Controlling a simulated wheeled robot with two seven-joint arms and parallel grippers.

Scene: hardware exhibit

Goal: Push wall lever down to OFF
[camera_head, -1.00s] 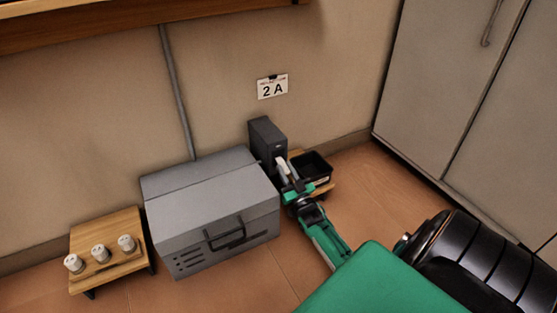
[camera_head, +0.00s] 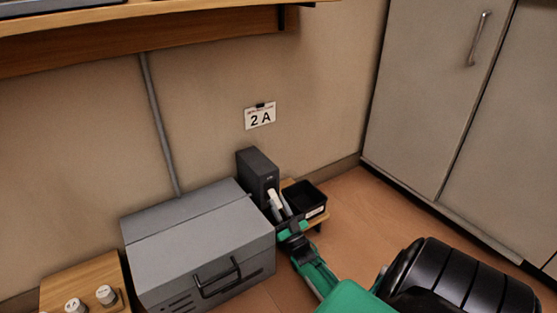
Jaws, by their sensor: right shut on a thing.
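The wall lever unit is a dark grey box (camera_head: 257,172) on the wall, right behind the metal chest. Its light-coloured lever handle (camera_head: 273,198) sticks out at the front, low on the box. My right gripper (camera_head: 283,212) is at the handle, shut on it; its fingers partly hide the lever's end. My green and black right arm reaches in from the lower right. My left gripper is out of the picture. The ON and OFF marks are too small to read.
A grey metal chest (camera_head: 195,241) stands just left of the lever box. A black bin (camera_head: 305,198) sits on a low wooden stand to the right. A wooden shelf (camera_head: 200,40) runs overhead.

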